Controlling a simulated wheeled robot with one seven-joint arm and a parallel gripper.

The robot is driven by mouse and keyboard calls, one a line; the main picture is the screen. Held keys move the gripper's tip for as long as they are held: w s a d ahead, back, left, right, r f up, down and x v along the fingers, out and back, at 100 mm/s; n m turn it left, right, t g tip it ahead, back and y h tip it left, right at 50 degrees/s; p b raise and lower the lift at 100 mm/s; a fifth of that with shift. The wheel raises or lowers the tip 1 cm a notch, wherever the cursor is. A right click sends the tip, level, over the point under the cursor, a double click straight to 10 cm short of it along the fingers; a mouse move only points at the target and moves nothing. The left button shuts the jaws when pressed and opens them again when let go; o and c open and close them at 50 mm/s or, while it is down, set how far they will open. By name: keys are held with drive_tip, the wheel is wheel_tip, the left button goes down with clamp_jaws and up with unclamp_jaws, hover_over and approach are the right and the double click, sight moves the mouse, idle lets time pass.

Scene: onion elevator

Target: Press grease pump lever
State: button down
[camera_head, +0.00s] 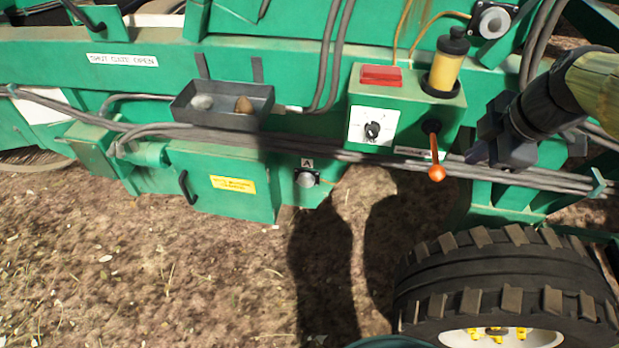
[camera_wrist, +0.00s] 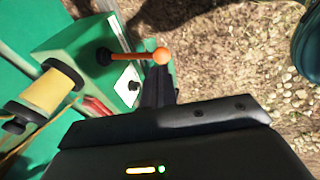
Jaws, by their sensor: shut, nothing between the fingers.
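The grease pump lever (camera_head: 437,168) is orange with a round knob and sticks out from the front of a green box (camera_head: 424,110). The yellow grease reservoir (camera_head: 445,68) with a black cap stands on top of that box. In the wrist view the lever (camera_wrist: 145,56) points right, its knob by the tips of my gripper (camera_wrist: 158,80). In the head view my gripper (camera_head: 476,155) is just right of the lever, its fingers shut and empty. I cannot tell whether the fingers touch the knob.
A white dial plate (camera_head: 373,126) and a red block (camera_head: 381,75) are on the same box. A grey tray (camera_head: 222,108) with two lumps hangs to the left. Dark hoses (camera_head: 330,154) run below. A large tyre (camera_head: 505,285) stands below right. Bare ground (camera_head: 150,270) lies lower left.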

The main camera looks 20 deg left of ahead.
drive_tip(key=s+d+f+m+h, duration=0.1)
drive_tip(key=s+d+f+m, duration=0.2)
drive_tip(key=s+f+m, duration=0.2)
drive_tip(key=s+d+f+m+h, duration=0.2)
drive_tip(key=s+f+m, duration=0.3)
drive_tip(key=f+m, duration=0.7)
drive_tip(key=d+m, duration=0.1)
drive_tip(key=m, duration=0.2)
drive_tip(key=shift+s+m+g, duration=0.2)
drive_tip(key=shift+m+g, duration=0.2)
drive_tip(key=shift+f, duration=0.1)
